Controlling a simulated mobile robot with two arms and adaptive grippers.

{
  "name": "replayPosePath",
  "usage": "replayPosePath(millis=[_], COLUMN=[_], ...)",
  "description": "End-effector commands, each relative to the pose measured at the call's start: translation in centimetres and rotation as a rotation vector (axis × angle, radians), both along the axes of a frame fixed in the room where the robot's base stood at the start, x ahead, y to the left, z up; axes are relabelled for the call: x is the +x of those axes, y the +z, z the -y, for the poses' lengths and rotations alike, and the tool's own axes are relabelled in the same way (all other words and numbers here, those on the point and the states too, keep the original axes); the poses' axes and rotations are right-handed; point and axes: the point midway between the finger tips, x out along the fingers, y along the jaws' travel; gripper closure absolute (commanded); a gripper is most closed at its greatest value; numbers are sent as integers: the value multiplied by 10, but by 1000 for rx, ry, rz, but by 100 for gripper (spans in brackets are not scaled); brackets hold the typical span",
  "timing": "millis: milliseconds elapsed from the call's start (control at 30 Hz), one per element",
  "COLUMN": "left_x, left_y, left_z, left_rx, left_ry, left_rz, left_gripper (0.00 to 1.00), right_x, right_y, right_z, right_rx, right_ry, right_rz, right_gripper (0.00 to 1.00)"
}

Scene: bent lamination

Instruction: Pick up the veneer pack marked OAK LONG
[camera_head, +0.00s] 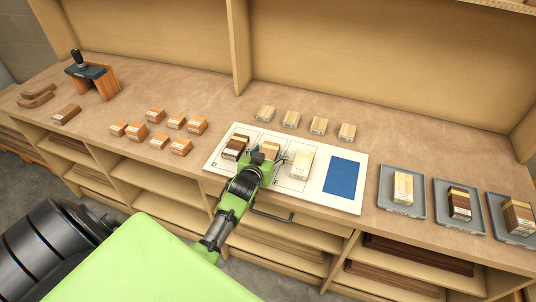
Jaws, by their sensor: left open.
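My left gripper (266,158) is open above the white board (315,198), its fingers near a tan pack (270,148) that they partly hide. I cannot tell whether they touch it. To its left on the board is a dark brown pack (235,147); to its right is a pale pack (301,164). Three grey trays on the right hold a pale pack (403,187), a dark pack (460,203) and a larger brown pack (518,216). The labels are too small to read, so I cannot tell which pack is marked OAK LONG. My right gripper is out of view.
Several orange-brown blocks (155,115) sit left of the board, and several pale blocks (291,119) behind it. A blue rectangle (341,177) marks the board's right part. A wooden stand with a black top (88,72) is at far left. Shelves lie below the bench.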

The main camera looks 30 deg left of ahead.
Motion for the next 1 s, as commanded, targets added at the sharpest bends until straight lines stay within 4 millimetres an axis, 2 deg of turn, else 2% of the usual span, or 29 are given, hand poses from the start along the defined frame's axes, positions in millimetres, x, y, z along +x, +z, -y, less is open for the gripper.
replayPosePath(millis=[233, 267, 400, 767, 1000], left_x=[1, 1, 1, 1, 1], left_y=[0, 0, 0, 1, 14], left_z=[0, 0, 0, 0, 0], left_rx=[0, 0, 0, 0, 1], left_ry=[0, 0, 0, -1, -1], left_rz=[1, 1, 1, 2, 5], left_gripper=[40, 45, 82, 83, 83], right_x=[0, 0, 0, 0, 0], right_y=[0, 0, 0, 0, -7], right_z=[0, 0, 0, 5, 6], right_rx=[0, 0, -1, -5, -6], right_ry=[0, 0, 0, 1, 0], right_rz=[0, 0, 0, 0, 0], right_gripper=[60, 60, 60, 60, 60])
